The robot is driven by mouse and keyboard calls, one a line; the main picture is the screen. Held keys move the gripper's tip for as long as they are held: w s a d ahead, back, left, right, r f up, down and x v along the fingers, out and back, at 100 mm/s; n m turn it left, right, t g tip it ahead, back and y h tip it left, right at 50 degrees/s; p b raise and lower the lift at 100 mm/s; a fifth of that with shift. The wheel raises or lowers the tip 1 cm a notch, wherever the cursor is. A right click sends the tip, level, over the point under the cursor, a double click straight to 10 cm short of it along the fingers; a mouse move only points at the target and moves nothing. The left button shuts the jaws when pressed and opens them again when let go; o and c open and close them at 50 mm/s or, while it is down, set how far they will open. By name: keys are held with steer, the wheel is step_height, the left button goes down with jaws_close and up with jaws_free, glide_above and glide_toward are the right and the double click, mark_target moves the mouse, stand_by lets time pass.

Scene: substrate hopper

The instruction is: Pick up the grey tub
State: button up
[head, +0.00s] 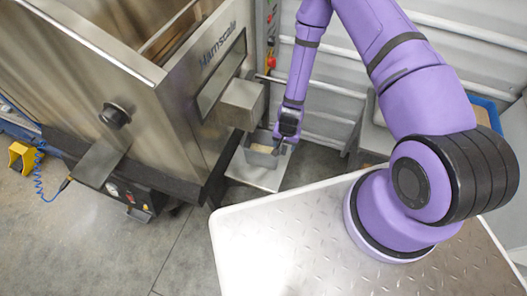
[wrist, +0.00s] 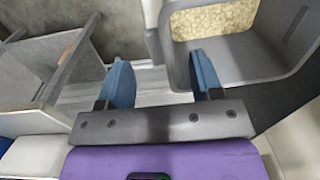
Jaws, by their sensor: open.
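The grey tub (head: 261,156) stands on a pale shelf under the hopper's spout in the head view, with tan granular material inside. In the wrist view the tub (wrist: 243,58) fills the upper right, its granules at the top. My gripper (head: 287,139) is right beside the tub's right side in the head view. In the wrist view my gripper (wrist: 163,68) is open, with two blue fingers apart and nothing held. The right finger overlaps the tub's left part; the left finger is clear of it. I cannot tell whether a finger touches the tub.
The steel hopper (head: 172,103) with its box-shaped spout (head: 241,104) stands left of and above the tub, close to my arm. The pale shelf (head: 257,177) is small. A ribbed metal wall is behind. A yellow object (head: 22,157) lies at far left. The floor in front is clear.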

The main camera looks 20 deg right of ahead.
mark_target(283, 150)
steer(key=shift+a+f, duration=0.15)
steer(key=shift+f, duration=2.35)
jaws_close()
